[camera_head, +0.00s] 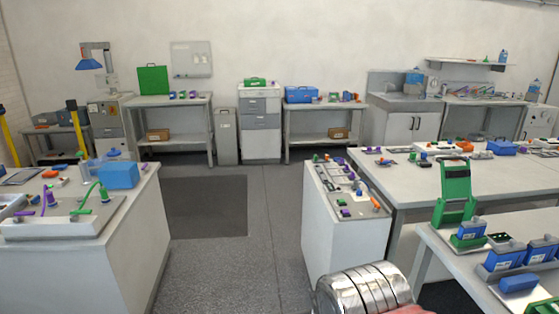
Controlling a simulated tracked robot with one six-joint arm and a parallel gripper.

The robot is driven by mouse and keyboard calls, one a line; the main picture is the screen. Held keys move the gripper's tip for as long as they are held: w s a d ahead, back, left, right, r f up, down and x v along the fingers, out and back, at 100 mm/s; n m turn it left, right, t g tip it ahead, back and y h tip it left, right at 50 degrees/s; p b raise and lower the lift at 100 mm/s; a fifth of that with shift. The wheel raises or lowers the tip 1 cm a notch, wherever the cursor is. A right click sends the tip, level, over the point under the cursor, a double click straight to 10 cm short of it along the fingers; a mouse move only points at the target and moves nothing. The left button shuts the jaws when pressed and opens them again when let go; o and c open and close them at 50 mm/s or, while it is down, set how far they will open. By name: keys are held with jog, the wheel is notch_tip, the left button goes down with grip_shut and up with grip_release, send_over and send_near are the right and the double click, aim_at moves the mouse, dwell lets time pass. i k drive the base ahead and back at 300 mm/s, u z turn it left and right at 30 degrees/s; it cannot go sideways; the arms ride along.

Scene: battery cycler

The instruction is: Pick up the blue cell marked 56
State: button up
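Several blue cells with pale labels stand on the near right bench. One blue cell (471,231) sits in a green-based holder. Another blue cell (504,258) stands to its right and nearer, and a third blue cell (541,250) is close to the right edge. The markings are too small to read, so I cannot tell which is 56. My gripper cannot be made out in this view.
A tall green frame (455,190) stands behind the first cell. A blue block (518,284) lies nearer. A narrow cabinet (345,235) with small parts is at centre right, a bench with a blue box (118,176) at left. The grey floor (225,260) between them is clear.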

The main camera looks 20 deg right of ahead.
aim_at(494, 262)
jog(key=z, duration=0.4)
jog(key=i, duration=0.5)
jog(key=z, duration=0.8)
jog(key=i, duration=0.75)
jog(key=z, duration=0.4)
